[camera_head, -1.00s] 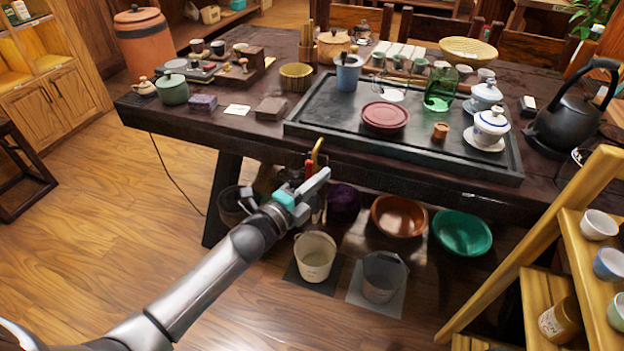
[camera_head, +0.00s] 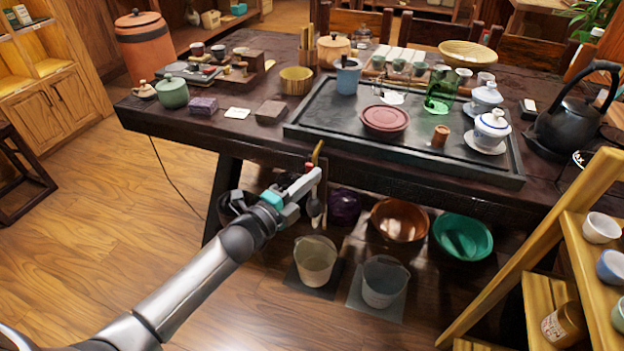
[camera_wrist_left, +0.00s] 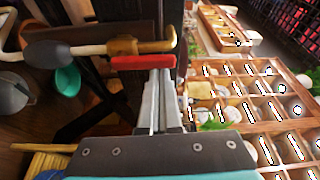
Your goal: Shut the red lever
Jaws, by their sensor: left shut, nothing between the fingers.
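The red lever (camera_wrist_left: 143,62) shows as a short bar beside the brass tap (camera_wrist_left: 125,47) in the left wrist view. In the head view the brass tap (camera_head: 317,152) rises at the tea table's front edge, and the lever is mostly hidden by my gripper. My left gripper (camera_head: 314,178) is shut and empty, just in front of the tap. In the left wrist view its closed fingers (camera_wrist_left: 158,78) reach up to the lever's edge near its right half. I cannot tell whether they touch. My right gripper is not in view.
The dark table carries a black tea tray (camera_head: 340,132) with a green glass jug (camera_head: 441,92). Below are a pale bucket (camera_head: 315,262), a grey bucket (camera_head: 384,282), a brown bowl (camera_head: 399,220) and a green bowl (camera_head: 462,236). A wooden shelf (camera_head: 505,262) stands at right.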

